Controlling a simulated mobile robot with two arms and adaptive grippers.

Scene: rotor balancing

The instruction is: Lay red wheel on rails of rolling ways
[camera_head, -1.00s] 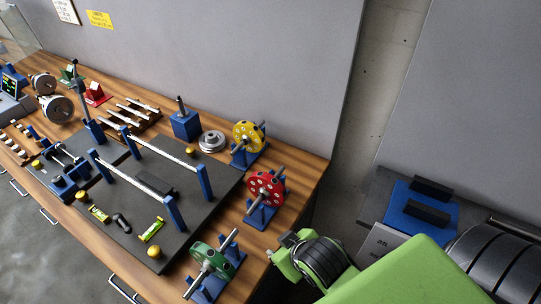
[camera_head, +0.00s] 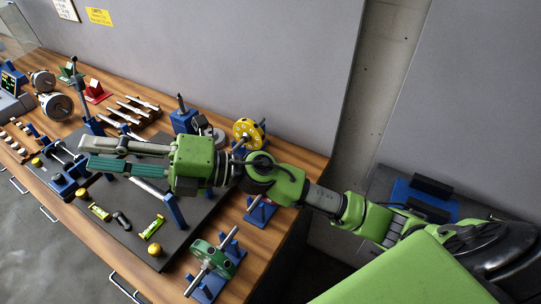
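The rolling ways stand on a dark plate (camera_head: 185,235). Part of their near rail (camera_head: 148,187) and a blue post (camera_head: 174,210) show below my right gripper (camera_head: 89,152); most of the far rail is hidden behind the gripper. My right arm reaches in from the right across the bench. Its gripper points left above the ways, with two fingers apart and nothing seen between them. The red wheel cannot be seen; my arm covers its place above its blue stand (camera_head: 259,211). My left gripper is not in view.
A yellow wheel (camera_head: 247,134) stands behind my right arm, and a green wheel (camera_head: 208,256) stands in front of it near the bench edge. Yellow-green levels (camera_head: 152,227) and small yellow knobs lie on the plate. A grey wall (camera_head: 230,60) rises behind the bench.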

